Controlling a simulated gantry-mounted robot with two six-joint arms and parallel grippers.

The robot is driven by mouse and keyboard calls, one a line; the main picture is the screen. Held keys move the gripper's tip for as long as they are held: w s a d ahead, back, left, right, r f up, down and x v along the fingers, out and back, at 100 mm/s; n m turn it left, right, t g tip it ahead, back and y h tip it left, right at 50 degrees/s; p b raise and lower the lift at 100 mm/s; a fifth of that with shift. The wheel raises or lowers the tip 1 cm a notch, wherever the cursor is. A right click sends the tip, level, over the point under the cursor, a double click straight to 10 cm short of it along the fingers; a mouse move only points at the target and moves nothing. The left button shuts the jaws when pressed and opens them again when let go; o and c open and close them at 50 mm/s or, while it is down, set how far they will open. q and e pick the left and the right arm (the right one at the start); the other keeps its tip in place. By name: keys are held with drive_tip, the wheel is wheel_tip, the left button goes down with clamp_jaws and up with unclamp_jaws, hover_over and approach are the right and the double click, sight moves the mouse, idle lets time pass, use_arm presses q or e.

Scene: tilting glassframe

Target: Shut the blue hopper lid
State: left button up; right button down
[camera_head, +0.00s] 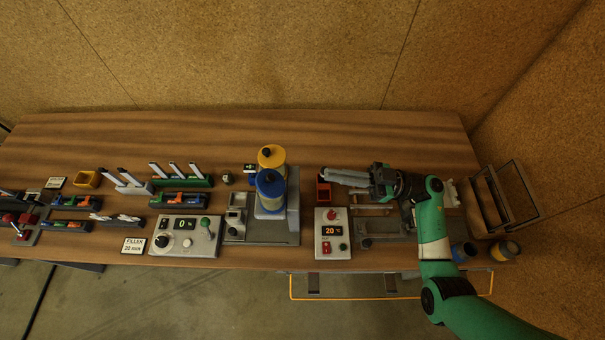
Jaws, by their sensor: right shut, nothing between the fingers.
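The blue hopper lid (269,182) shows near the middle of the bench as a blue disc with a dark centre. It is on the nearer of two hoppers on a grey filling machine (292,215). At this size I cannot tell whether the lid is fully seated. The yellow hopper lid (271,155) is just behind it. My right gripper (326,176) is to the right of the hoppers, apart from the blue lid, with its fingers pointing left. Its fingers are together and hold nothing. My left gripper is out of view.
A small red bin (323,192) lies beneath the right fingertips. A control box (332,233) with a red button stands in front of it. Another control box (186,236) with a green-knobbed lever is at the left. The bench behind the hoppers is clear.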

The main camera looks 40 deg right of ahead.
sight(273, 181)
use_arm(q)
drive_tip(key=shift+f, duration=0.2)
use_arm(e)
drive_tip(key=w+a+f, duration=0.1)
drive_tip(key=w+a, duration=0.6)
drive_tip(key=a, duration=0.1)
drive_tip(key=shift+a, duration=0.4)
